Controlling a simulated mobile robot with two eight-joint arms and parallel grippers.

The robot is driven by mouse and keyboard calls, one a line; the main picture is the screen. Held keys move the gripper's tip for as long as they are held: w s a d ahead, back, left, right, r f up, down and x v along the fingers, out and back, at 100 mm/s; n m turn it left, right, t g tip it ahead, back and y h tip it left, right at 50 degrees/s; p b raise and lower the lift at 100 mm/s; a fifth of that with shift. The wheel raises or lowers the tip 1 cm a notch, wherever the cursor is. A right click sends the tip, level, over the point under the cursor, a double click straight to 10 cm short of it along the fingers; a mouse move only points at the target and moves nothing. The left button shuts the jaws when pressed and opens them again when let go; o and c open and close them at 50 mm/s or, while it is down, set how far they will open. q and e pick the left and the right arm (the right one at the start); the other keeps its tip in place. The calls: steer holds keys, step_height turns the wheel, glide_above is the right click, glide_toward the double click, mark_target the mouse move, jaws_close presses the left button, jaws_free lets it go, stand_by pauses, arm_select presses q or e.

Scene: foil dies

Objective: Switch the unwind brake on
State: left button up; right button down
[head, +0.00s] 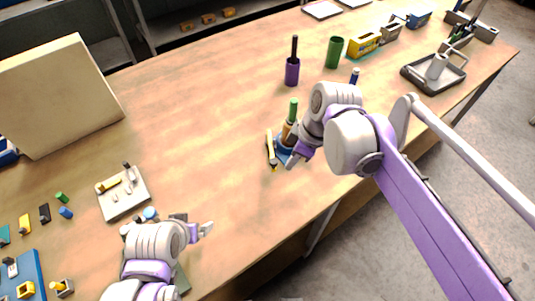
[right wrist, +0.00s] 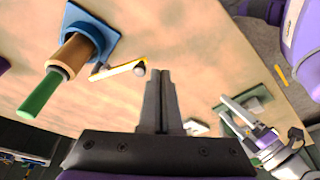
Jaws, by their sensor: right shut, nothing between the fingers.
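A stand with a blue base (right wrist: 92,28), a brown roll (right wrist: 70,55) and a green upper part (right wrist: 40,97) is at the left of the right wrist view. It also shows in the head view, its green top (head: 293,108) beside my right gripper. A yellow lever with a grey round knob (right wrist: 139,69) reaches out from the base; the yellow lever (head: 271,148) shows left of the base in the head view. My right gripper (right wrist: 160,75) is shut and empty, its tips close to the knob; contact is unclear. My left gripper (head: 200,224) appears open and empty at the lower left.
A beige plate with a small yellow bar (head: 125,205) lies left of centre. A large beige box (head: 60,95) stands behind it. A purple holder (head: 292,72) and a green cup (head: 334,52) stand farther back. A grey tray (head: 430,80) is at right. The table's middle is clear.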

arm_select(q)
steer(key=shift+w+r+p, duration=0.2)
steer(key=shift+r+p, duration=0.1)
steer(key=shift+r, duration=0.35)
arm_select(e)
steer(key=w+a+r+n+g, duration=0.2)
steer(key=w+a+r+n, duration=0.2)
steer(key=w+a+n, duration=0.1)
steer(key=shift+a+n+y, duration=0.4)
steer(key=shift+a+n, duration=0.25)
steer(key=shift+n, duration=0.45)
steer(key=shift+w+f, duration=0.1)
steer(key=shift+f, duration=0.05)
arm_select(q)
steer(key=shift+s+f, duration=0.15)
steer(key=shift+f, duration=0.2)
arm_select(e)
steer(key=w+x, duration=0.1)
steer(key=x, duration=0.9)
arm_select(q)
steer(key=shift+w+r, duration=0.2)
steer(key=shift+r, duration=0.2)
arm_select(e)
steer(key=d, duration=0.4)
steer(key=shift+s+f, duration=0.15)
steer(key=shift+f, duration=0.1)
steer(key=shift+a, duration=0.1)
